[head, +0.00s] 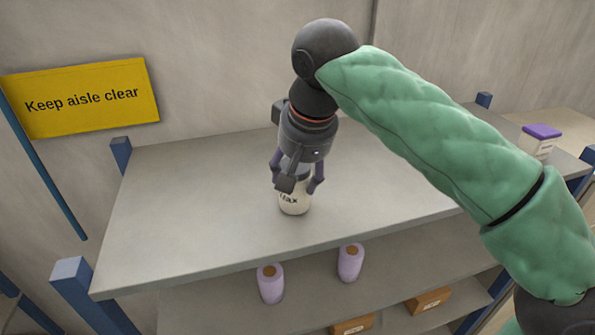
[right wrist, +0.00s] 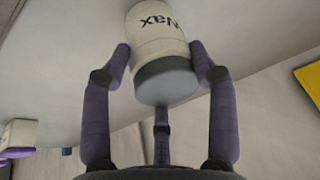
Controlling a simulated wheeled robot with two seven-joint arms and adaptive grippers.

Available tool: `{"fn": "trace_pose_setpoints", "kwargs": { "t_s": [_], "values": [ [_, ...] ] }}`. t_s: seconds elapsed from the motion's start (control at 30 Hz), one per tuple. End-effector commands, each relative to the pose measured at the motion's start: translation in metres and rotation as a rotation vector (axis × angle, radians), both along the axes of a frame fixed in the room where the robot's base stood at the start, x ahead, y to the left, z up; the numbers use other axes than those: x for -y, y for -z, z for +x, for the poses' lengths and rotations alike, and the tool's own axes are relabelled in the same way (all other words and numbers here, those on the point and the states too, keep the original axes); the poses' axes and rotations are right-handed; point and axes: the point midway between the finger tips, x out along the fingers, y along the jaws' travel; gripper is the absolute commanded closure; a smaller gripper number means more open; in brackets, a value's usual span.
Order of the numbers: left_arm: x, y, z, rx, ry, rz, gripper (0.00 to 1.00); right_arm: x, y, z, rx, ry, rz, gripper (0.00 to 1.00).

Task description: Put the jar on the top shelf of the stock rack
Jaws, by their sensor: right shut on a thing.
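The jar (head: 294,204) is cream with dark lettering that ends in "ax". It is upright on or just above the top shelf (head: 180,200) of the stock rack; I cannot tell whether its base touches. My right gripper (head: 298,182) comes down from above and is shut on the jar near its grey lid. In the right wrist view the jar (right wrist: 158,40) sits between the purple fingers, with its grey lid (right wrist: 165,80) toward the palm. My left gripper is not in view.
A white container with a purple lid (head: 541,131) stands at the far right. Two lilac bottles (head: 271,284) (head: 350,263) and brown boxes (head: 428,301) are on lower shelves. Blue posts (head: 121,155) rise at the rack's corners. A yellow sign (head: 82,97) hangs behind. The top shelf's left part is clear.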

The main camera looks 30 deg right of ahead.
Motion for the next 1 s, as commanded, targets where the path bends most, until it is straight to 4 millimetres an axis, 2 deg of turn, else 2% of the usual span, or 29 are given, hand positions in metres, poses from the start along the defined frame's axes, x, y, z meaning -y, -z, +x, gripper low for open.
{"fn": "trace_pose_setpoints", "kwargs": {
  "t_s": [0.27,0.3,0.4,0.77,0.87,1.0],
  "values": [
    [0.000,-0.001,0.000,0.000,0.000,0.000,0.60,0.000,0.006,0.000,0.000,0.000,0.000,0.83],
    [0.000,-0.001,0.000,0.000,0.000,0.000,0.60,0.000,0.007,0.000,-0.001,-0.001,-0.001,0.38],
    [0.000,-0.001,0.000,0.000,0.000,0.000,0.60,0.000,0.007,0.000,-0.001,-0.001,-0.001,0.16],
    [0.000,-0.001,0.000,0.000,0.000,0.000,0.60,0.000,0.005,0.000,0.001,0.000,0.000,0.16],
    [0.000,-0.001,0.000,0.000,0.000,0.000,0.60,-0.001,-0.002,-0.002,0.002,-0.001,0.000,0.16],
    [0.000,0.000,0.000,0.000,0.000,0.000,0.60,-0.002,-0.022,-0.009,0.006,-0.002,0.001,0.16]
  ]
}}
